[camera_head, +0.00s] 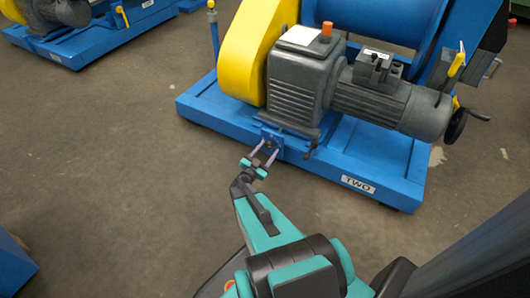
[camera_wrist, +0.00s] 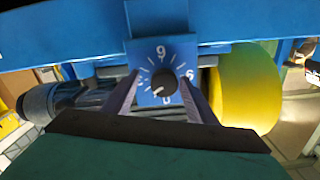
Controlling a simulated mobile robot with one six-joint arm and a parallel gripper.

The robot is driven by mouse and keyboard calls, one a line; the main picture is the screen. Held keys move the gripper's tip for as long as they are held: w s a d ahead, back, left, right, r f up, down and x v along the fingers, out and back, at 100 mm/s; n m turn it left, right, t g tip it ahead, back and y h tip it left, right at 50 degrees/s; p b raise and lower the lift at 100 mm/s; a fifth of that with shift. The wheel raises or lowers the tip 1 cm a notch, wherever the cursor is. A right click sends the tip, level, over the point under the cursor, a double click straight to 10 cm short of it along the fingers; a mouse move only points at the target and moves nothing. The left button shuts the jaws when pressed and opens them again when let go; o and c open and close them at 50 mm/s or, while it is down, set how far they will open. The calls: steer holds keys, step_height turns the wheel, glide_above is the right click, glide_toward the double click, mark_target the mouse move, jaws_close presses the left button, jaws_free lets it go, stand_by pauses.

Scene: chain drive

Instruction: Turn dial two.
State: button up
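The dial is a round black knob (camera_wrist: 163,82) on a blue plate (camera_wrist: 158,20) with white numerals and tick marks around it. It fills the middle of the wrist view, with a white pointer mark toward its lower left. In the head view the blue plate (camera_head: 271,138) sits low on the front of the machine base labelled TWO (camera_head: 358,184). My gripper (camera_head: 268,149) is in front of that plate. In the wrist view my gripper (camera_wrist: 160,90) is open, with one finger on each side of the knob. Gaps show between the fingers and the knob.
Above the plate stand a grey motor and gearbox (camera_head: 300,85) and a yellow chain guard (camera_head: 247,50). A handwheel (camera_head: 457,125) sticks out at the right. Another blue-based machine (camera_head: 95,35) stands at the upper left. The floor (camera_head: 110,150) between is clear.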

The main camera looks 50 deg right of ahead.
steer(key=shift+w, duration=0.1)
steer(key=shift+a, duration=0.15)
steer(key=shift+a+r, duration=0.1)
steer(key=shift+a, duration=0.4)
steer(key=p+v, duration=0.3)
steer(key=v, duration=0.9)
steer(key=shift+s+a, duration=0.2)
steer(key=shift+s, duration=0.15)
